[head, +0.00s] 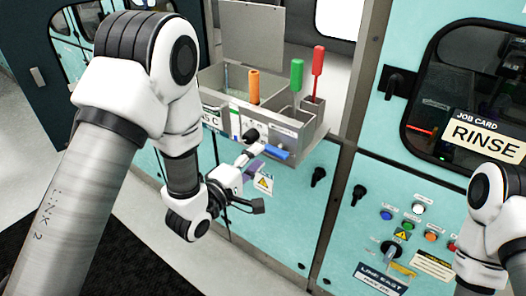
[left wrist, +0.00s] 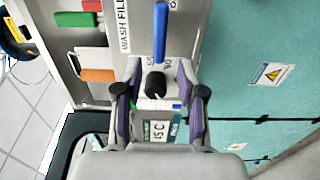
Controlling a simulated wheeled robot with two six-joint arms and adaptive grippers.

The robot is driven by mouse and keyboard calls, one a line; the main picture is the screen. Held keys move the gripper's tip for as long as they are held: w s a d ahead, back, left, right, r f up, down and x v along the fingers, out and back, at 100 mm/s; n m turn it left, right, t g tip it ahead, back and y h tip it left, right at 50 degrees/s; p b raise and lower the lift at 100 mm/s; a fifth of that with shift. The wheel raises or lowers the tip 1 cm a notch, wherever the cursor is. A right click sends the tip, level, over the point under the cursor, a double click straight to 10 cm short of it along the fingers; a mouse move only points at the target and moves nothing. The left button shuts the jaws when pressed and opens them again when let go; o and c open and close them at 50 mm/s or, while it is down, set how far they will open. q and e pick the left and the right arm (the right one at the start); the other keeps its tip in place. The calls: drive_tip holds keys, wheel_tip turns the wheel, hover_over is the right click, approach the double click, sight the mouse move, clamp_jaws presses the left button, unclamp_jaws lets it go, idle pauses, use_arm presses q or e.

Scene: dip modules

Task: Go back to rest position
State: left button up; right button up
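My left gripper (head: 250,168) is in front of the dip module's front panel, and its fingers are spread. In the left wrist view the gripper (left wrist: 160,82) has a clear gap between its purple-padded fingers. A black knob (left wrist: 155,86) shows between the fingers there, and a blue handle (left wrist: 160,32) shows beyond it. In the head view the black knob (head: 251,135) and the blue handle (head: 270,153) are on the module front, just above the gripper. Whether a finger touches them I cannot tell. My right arm shows at the right edge, but its gripper is out of the picture.
The open module box (head: 222,100) holds orange (head: 254,86), green (head: 297,75) and red (head: 318,61) handles. To the right are a control panel with several buttons (head: 419,208) and a RINSE job card (head: 485,135). Grey floor (head: 245,272) lies below the left arm.

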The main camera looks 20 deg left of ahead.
use_arm(q)
drive_tip(key=v, duration=0.3)
drive_tip(key=shift+s+a, duration=0.15)
drive_tip(key=shift+s, duration=0.15)
drive_tip(key=shift+f, duration=0.1)
drive_tip(key=s+a+f+g+y+b, duration=0.1)
drive_tip(key=s+f+g, duration=0.15)
drive_tip(key=f, duration=0.65)
drive_tip(key=s+a+f+m+g+y+b, duration=0.15)
drive_tip(key=s+f, duration=0.25)
drive_tip(key=f, duration=0.4)
drive_tip(key=s+f+g+y+b, duration=0.1)
drive_tip(key=s+f+g+b, duration=0.15)
drive_tip(key=f, duration=0.65)
drive_tip(key=s+a+f+m+g+y, duration=0.1)
drive_tip(key=s+f+m+g, duration=0.2)
drive_tip(key=s, duration=0.3)
drive_tip(key=s+a+f+m+g, duration=0.2)
drive_tip(key=s+f+m+g, duration=0.2)
drive_tip(key=s+m, duration=0.1)
drive_tip(key=s+a+f+m+g+y, duration=0.1)
drive_tip(key=s+f+m+g, duration=0.2)
drive_tip(key=s, duration=0.5)
drive_tip(key=shift+a+f+m+y, duration=0.35)
drive_tip(key=shift+a+m, duration=0.05)
drive_tip(key=shift+m, duration=0.25)
